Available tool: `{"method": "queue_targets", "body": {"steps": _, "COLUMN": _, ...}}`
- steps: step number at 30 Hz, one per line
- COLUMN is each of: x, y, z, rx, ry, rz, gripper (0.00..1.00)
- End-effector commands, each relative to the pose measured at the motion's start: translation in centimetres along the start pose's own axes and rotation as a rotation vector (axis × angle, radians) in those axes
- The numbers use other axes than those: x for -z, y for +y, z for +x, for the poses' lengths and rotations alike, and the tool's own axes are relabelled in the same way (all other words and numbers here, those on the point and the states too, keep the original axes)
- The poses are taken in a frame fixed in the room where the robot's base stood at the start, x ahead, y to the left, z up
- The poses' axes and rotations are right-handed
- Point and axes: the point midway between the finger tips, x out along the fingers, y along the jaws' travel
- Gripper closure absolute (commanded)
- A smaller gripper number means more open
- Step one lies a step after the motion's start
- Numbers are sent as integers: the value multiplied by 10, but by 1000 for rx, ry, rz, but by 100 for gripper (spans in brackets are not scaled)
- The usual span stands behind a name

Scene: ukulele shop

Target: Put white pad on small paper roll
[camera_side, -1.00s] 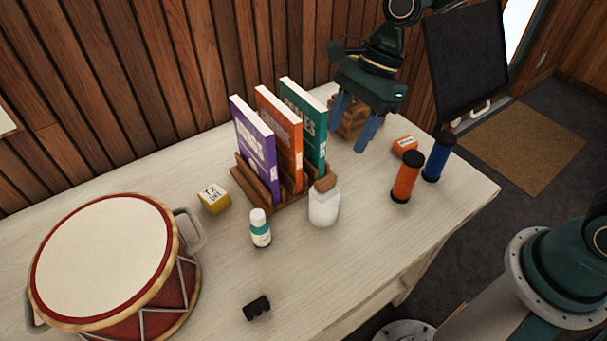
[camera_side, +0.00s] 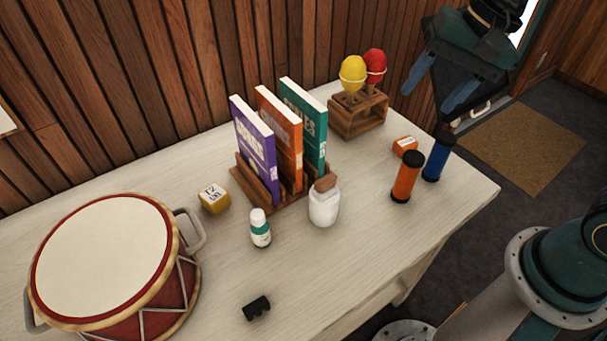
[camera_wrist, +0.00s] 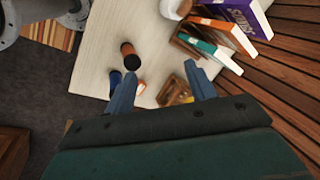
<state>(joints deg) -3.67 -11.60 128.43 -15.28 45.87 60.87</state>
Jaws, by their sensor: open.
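I see neither a white pad nor a small paper roll that I can identify in either view. My gripper (camera_side: 428,102) is open and empty, held in the air beyond the far right end of the table, above and behind the blue cylinder (camera_side: 437,159). An orange cylinder with black ends (camera_side: 405,181) stands upright beside the blue one. In the wrist view my open fingers (camera_wrist: 161,74) point toward the table, with the orange cylinder (camera_wrist: 131,58) to the upper left of them.
A wooden holder (camera_side: 359,118) carries yellow and red egg-shaped tops. An orange box (camera_side: 404,146), book rack (camera_side: 250,187), corked white jar (camera_side: 323,207), small bottle (camera_side: 260,232), yellow cube (camera_side: 214,198), black piece (camera_side: 256,308) and drum (camera_side: 105,250) share the table (camera_side: 350,270). Its front middle is clear.

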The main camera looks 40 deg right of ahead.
Motion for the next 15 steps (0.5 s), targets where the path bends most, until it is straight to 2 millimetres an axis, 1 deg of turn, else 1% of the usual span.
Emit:
{"method": "queue_targets", "body": {"steps": 1, "x": -2, "y": 8, "z": -9, "rx": 6, "ry": 27, "rz": -57, "gripper": 45}}
{"method": "queue_targets", "body": {"steps": 6, "x": -8, "y": 37, "z": -32, "rx": 0, "ry": 107, "rz": -272, "gripper": 45}}
{"method": "queue_targets", "body": {"steps": 12, "x": -17, "y": 73, "z": -52, "rx": -30, "ry": 196, "rz": -514, "gripper": 45}}
{"method": "queue_targets", "body": {"steps": 15, "x": -22, "y": 90, "z": -59, "rx": -51, "ry": 233, "rz": -624, "gripper": 45}}
